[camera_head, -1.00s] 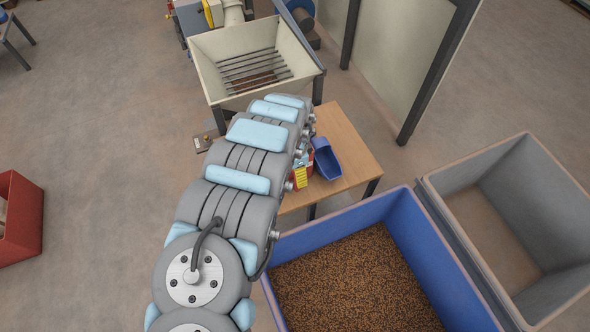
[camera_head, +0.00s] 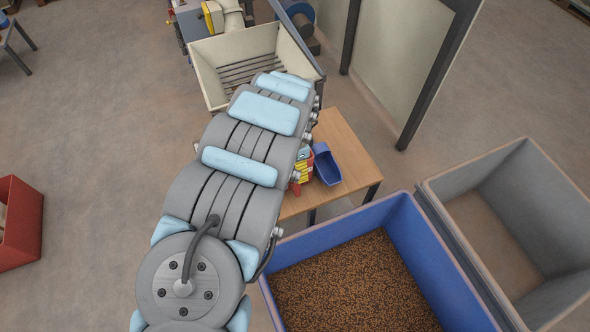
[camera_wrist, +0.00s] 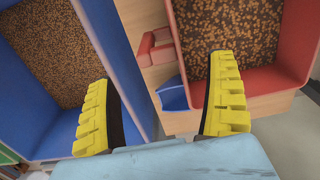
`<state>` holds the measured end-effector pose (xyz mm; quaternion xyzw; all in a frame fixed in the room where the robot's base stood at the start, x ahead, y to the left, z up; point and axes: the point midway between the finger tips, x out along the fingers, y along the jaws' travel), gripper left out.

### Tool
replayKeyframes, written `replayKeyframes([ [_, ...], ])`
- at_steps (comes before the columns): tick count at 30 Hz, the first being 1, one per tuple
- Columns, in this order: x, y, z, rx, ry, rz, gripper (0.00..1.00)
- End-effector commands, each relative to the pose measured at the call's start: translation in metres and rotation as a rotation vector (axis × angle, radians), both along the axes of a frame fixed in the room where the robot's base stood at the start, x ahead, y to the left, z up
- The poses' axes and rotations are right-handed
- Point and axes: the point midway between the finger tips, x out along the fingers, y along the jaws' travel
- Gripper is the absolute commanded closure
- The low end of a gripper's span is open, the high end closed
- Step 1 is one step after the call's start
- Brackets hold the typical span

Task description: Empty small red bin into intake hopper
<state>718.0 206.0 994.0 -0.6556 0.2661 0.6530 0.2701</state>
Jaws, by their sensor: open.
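The small red bin (camera_wrist: 282,84) holds brown granules and stands on the wooden table at the right of the wrist view. A red block-like part, perhaps its handle, shows on its left side. My gripper (camera_wrist: 160,108) is open, with one yellow finger on each side of the gap. The right finger overlaps the bin's near wall in the picture; I cannot tell if it touches. In the head view my arm hides most of the bin. The cream intake hopper (camera_head: 208,76) with a slatted grate stands beyond the table, partly hidden by my arm.
A large blue crate (camera_head: 412,235) of granules stands in front of the wooden table (camera_head: 345,140), with an empty grey crate (camera_head: 550,190) to its right. A blue scoop (camera_head: 327,165) lies on the table beside the bin. A red container (camera_head: 22,225) stands far left.

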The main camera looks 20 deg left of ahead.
Motion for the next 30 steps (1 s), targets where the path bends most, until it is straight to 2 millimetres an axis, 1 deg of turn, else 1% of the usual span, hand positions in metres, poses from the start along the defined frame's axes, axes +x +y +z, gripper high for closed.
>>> replayKeyframes([
  [1, 0.0, 0.001, 0.006, 0.003, 0.0, 0.0, 0.12],
  [3, -0.001, 0.001, 0.012, 0.001, 0.001, 0.001, 0.12],
  [18, 0.001, 0.003, 0.042, 0.001, -0.002, 0.002, 0.12],
  [30, -0.001, 0.0, 0.056, -0.001, 0.002, 0.001, 0.12],
])
